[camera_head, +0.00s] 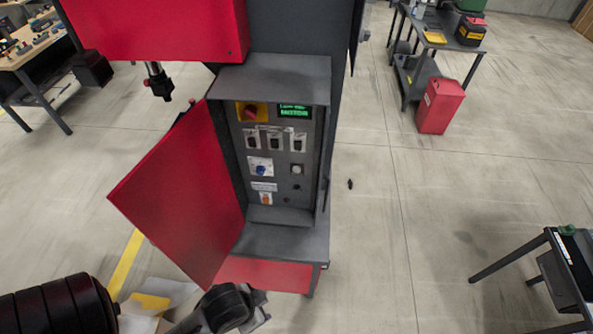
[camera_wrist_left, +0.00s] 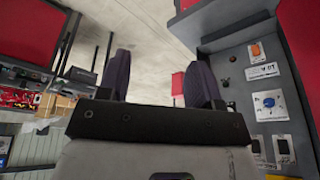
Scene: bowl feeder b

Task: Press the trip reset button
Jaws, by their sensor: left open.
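The grey control panel (camera_head: 271,140) is inside an open cabinet in the head view. A blue round control (camera_head: 261,169) on a white plate sits left of a pale round button (camera_head: 297,169); the labels are too small to read, so I cannot confirm which is the trip reset. The blue control also shows at the right of the left wrist view (camera_wrist_left: 269,102). My left gripper (camera_head: 262,307) is low in the head view, below the cabinet and apart from the panel. Its fingers (camera_wrist_left: 161,78) are open and empty. My right gripper is not in view.
The red cabinet door (camera_head: 180,195) hangs open to the left. A red-yellow rotary switch (camera_head: 251,113), a green display (camera_head: 294,111), several breakers and an orange control (camera_head: 265,198) share the panel. A red canister (camera_head: 440,106) stands right. Floor right of the cabinet is mostly clear.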

